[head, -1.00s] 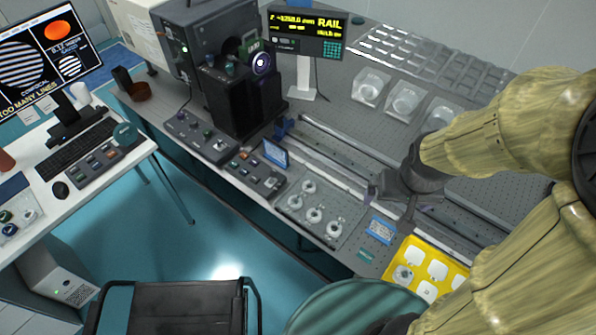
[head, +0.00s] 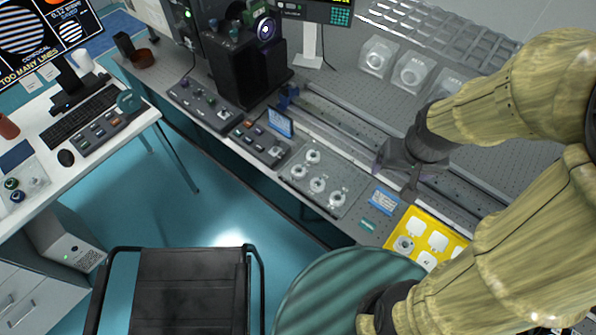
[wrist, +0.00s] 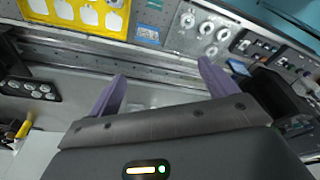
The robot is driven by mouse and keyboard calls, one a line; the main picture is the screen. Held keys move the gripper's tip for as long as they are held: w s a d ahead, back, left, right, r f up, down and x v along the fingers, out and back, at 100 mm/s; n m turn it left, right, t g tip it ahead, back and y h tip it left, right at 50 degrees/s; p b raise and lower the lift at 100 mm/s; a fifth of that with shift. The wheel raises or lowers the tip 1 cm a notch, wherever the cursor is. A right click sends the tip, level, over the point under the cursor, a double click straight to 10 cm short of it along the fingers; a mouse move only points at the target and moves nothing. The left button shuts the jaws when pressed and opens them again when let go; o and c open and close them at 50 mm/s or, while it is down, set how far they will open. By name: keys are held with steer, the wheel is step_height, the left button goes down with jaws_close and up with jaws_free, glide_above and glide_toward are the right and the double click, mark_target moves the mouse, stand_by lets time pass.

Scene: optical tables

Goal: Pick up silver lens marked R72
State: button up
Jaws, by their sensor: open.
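Several silver ring-shaped lenses (head: 318,184) sit in a grey tray (head: 335,207) along the table's front edge; the markings are too small to read, so I cannot tell which is R72. The same lenses show at the top of the wrist view (wrist: 207,29). Another round silver piece (head: 404,244) lies in the yellow tray (head: 388,246). My gripper (head: 397,172) hangs over the rail, to the right of the grey tray and behind the yellow one. In the wrist view its two purple fingers (wrist: 160,88) are spread wide, with nothing between them.
The rail (head: 350,122) runs along the table. Clear square holders (head: 412,73) with round pieces stand behind it. Black equipment (head: 245,75) and a control box (head: 258,142) stand to the left. A black chair (head: 190,290) stands in front, beside open floor (head: 215,215).

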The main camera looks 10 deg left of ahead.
steer(key=w+a+f+b, duration=0.2)
steer(key=a, duration=0.1)
steer(key=w+a+f+t+y+b, duration=0.1)
steer(key=w+a+f+b, duration=0.1)
steer(key=a+f, duration=0.1)
steer(key=w+a+f+t+b, duration=0.1)
steer(key=w+a+f+b, duration=0.1)
steer(key=w+a, duration=0.1)
steer(key=shift+a+f+y, duration=0.25)
steer(key=shift+a+y, duration=0.05)
steer(key=shift+a, duration=0.35)
steer(key=c, duration=0.6)
steer(key=shift+o, duration=0.2)
steer(key=m+t+h+b, duration=0.25)
steer(key=t+b, duration=0.25)
steer(key=b, duration=0.7)
glide_above(290, 185)
steer(key=s, duration=0.4)
step_height(290, 185, down, 15)
steer(key=s+a+f+m+t+h+b, duration=0.1)
steer(key=s+a+f+t+h+b, duration=0.2)
steer(key=s, duration=0.4)
step_height(290, 185, down, 3)
steer(key=shift+a+r+b, duration=0.2)
steer(key=shift+a+b, duration=0.2)
steer(key=shift+b, duration=0.5)
steer(key=shift+w+h, duration=0.15)
steer(key=shift+h, duration=0.1)
steer(key=b+x, duration=0.1)
steer(key=x, duration=1.1)
